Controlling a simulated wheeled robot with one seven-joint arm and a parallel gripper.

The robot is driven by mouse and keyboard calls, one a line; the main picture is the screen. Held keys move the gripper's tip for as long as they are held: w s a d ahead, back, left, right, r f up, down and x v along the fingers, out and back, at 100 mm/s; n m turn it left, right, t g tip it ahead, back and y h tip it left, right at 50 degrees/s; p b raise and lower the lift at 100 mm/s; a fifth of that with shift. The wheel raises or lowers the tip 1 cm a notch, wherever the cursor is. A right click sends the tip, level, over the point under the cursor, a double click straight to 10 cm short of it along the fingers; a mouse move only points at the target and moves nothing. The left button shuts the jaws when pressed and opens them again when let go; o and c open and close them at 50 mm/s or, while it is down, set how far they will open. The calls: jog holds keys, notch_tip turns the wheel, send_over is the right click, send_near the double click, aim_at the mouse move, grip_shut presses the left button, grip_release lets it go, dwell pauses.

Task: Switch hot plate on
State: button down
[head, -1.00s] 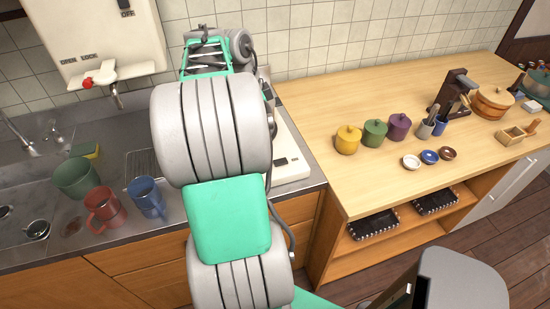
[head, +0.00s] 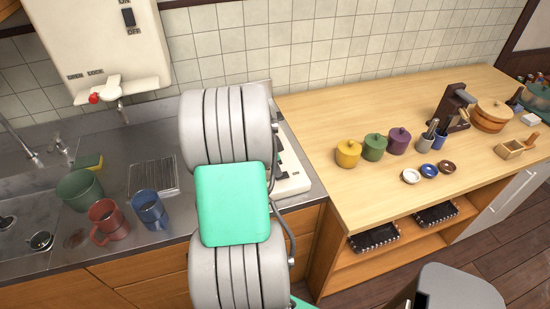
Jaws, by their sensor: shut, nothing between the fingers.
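A white appliance (head: 292,184), which looks like the hot plate, stands at the right end of the steel counter. My arm covers most of it. Only its right side and front corner show, with small dark marks on its top. I cannot tell whether it is on. My gripper is hidden behind my thick grey and green arm links, so its place relative to the hot plate does not show.
A green cup (head: 80,191), a red mug (head: 108,222) and a blue mug (head: 150,211) stand left of my arm. A white wall unit (head: 95,40) hangs above. The wooden counter (head: 310,120) holds yellow, green and purple pots.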

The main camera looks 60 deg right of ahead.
jog(key=shift+f, duration=0.2)
jog(key=shift+f+b, duration=0.6)
jog(key=shift+b, duration=0.25)
jog(key=shift+a+r+p, duration=0.1)
jog(key=shift+r+p, duration=0.25)
jog(key=shift+s+d+r, duration=0.35)
jog(key=shift+s+d, duration=0.15)
jog(key=shift+d, duration=0.05)
